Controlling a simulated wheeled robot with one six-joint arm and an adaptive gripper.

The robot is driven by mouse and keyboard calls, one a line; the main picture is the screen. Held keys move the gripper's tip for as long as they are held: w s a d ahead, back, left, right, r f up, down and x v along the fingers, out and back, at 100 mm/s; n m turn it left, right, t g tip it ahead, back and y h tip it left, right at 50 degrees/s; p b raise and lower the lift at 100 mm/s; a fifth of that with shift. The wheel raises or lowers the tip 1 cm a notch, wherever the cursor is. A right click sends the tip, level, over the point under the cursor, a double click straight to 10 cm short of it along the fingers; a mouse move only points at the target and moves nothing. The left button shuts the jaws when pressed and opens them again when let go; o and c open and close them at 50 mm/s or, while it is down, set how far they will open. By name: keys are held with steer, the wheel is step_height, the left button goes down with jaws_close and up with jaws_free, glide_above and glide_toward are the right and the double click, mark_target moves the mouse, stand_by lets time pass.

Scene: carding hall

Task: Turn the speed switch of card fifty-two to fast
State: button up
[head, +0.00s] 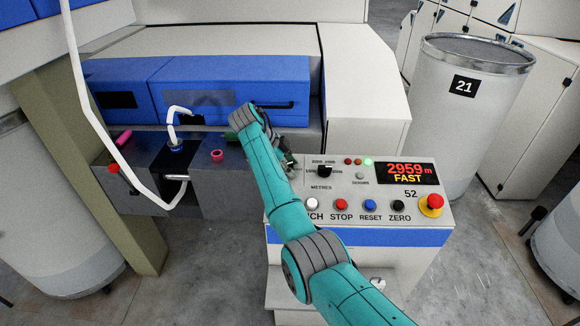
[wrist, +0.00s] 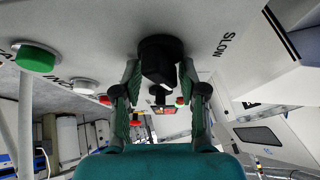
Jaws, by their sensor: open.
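Card fifty-two's control panel (head: 345,188) is marked 52, and its lit display (head: 406,173) reads 2959 m and FAST. In the wrist view the black speed switch (wrist: 160,62) stands on the pale panel face, with the word SLOW to its right. My gripper (wrist: 159,82) is open, with one finger on each side of the switch's handle. I cannot tell whether either finger touches it. In the head view my gripper (head: 286,161) is at the panel's left end, and my arm hides the speed switch and its labels.
A green button (wrist: 36,57) sits left of the switch in the wrist view. A second black knob (head: 324,171), a row of buttons and a red emergency button (head: 431,204) are on the panel. Can 21 (head: 470,110) stands right. A grey box (head: 150,185) is left.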

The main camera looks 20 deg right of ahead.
steer(key=shift+r, duration=0.1)
steer(key=v, duration=0.7)
steer(key=shift+a+r, duration=0.1)
steer(key=shift+a, duration=0.05)
